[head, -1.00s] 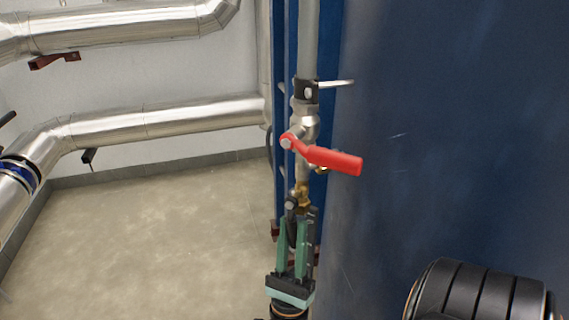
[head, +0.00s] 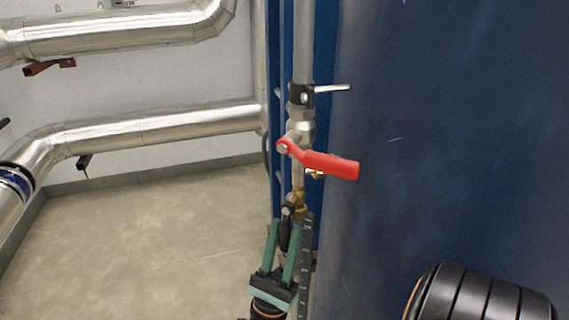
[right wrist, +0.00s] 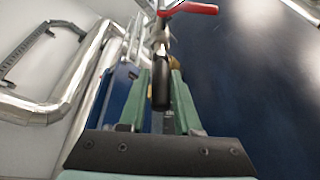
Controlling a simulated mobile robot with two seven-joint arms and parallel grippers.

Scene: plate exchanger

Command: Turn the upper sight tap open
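The upper sight tap appears to be the small brass tap (head: 299,200) on the vertical pipe, just above a dark graduated strip. Its black lever (head: 284,238) hangs down; it also shows in the right wrist view (right wrist: 160,82). My right gripper (head: 284,226) points up from below, its green fingers either side of the lever. In the right wrist view the fingers are apart, with a gap left of the lever; the lever lies nearer the right finger, and contact there cannot be told. My left gripper is not in view.
A red-handled valve (head: 325,164) sits just above the brass tap, its handle pointing right. A large dark blue wall (head: 450,130) stands close on the right. Silver pipes (head: 150,125) run at left; open floor lies below them.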

